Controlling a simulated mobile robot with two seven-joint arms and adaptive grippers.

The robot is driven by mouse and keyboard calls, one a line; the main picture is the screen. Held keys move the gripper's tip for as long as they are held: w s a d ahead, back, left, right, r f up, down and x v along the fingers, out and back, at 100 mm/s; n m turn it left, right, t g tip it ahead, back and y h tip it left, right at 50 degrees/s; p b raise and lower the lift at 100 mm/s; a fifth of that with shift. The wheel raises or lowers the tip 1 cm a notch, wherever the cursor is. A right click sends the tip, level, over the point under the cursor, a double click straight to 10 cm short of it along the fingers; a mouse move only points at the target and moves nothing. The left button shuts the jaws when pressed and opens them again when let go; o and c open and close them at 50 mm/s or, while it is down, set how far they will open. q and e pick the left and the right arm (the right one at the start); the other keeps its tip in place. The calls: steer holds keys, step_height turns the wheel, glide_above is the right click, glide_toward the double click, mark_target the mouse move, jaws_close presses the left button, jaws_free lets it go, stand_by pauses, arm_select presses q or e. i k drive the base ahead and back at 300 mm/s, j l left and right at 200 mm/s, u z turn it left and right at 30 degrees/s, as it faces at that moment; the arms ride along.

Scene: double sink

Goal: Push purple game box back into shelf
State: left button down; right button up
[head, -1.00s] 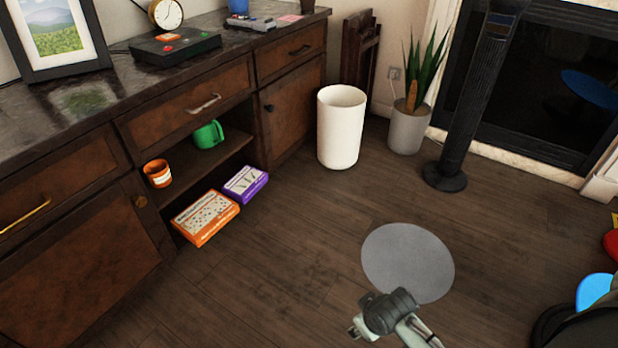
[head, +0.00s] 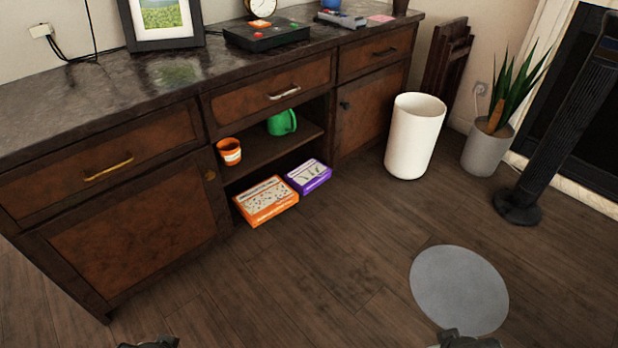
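The purple game box (head: 309,176) lies flat on the bottom level of the cabinet's open shelf (head: 271,150), with its front end at the shelf's front edge. An orange game box (head: 266,202) lies beside it on the left and sticks out farther over the floor. Dark parts of my two arms show at the bottom edge, one at left (head: 150,343) and one at right (head: 468,341). Both are well short of the boxes and cut off by the frame. Whether either gripper is open or shut does not show.
An orange cup (head: 229,151) and a green mug (head: 282,122) stand on the upper shelf. A white bin (head: 414,136), a potted plant (head: 488,146) and a black tower (head: 550,130) stand to the right. A grey round mat (head: 459,289) lies on the otherwise clear floor.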

mark_target(303, 179)
steer(key=i+l+u, duration=0.1)
steer(key=i+l, duration=0.2)
steer(key=i+l+u, duration=0.15)
steer(key=i+l, duration=0.15)
steer(key=i+l+u, duration=0.1)
steer(key=i+l, duration=0.15)
steer(key=l, duration=0.2)
steer(key=i+l+u, duration=0.1)
steer(key=i+l, duration=0.2)
steer(key=i+l+u, duration=0.15)
steer(key=l, duration=0.35)
steer(key=i, duration=0.05)
